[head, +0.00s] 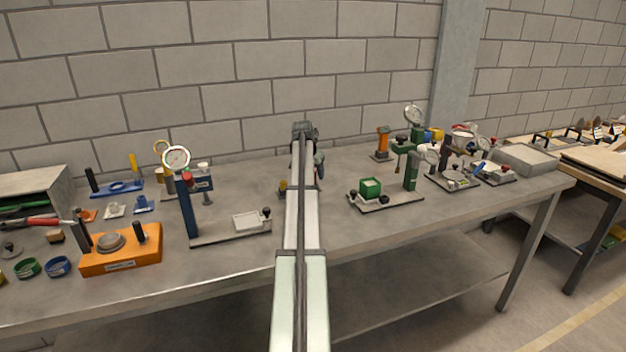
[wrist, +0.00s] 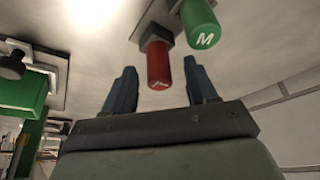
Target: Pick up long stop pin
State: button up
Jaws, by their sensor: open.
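In the wrist view, a red cylindrical pin (wrist: 158,66) with a slanted white mark on its end stands in a dark square-edged base. It appears between the fingertips of my gripper (wrist: 160,72), which is open. I see no finger closed on it. A green pin (wrist: 201,24) marked "M" stands beside it, outside the fingers at the upper right. I cannot read the red pin's mark surely, so I cannot tell if it is the long stop pin. In the head view my arm hides most of the gripper and both pins.
A dial gauge stand with a blue column (head: 187,212) is left of my arm. A stand holding a green block (head: 370,187) is to its right. An orange fixture (head: 121,257) stands at the left front. Grey bench top (head: 240,275) is bare near the front edge.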

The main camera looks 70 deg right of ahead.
jog(key=shift+f, duration=0.1)
grip_shut()
dwell(0.5)
notch_tip(320, 180, up, 14)
dwell(0.9)
jog(key=shift+s+d, duration=0.1)
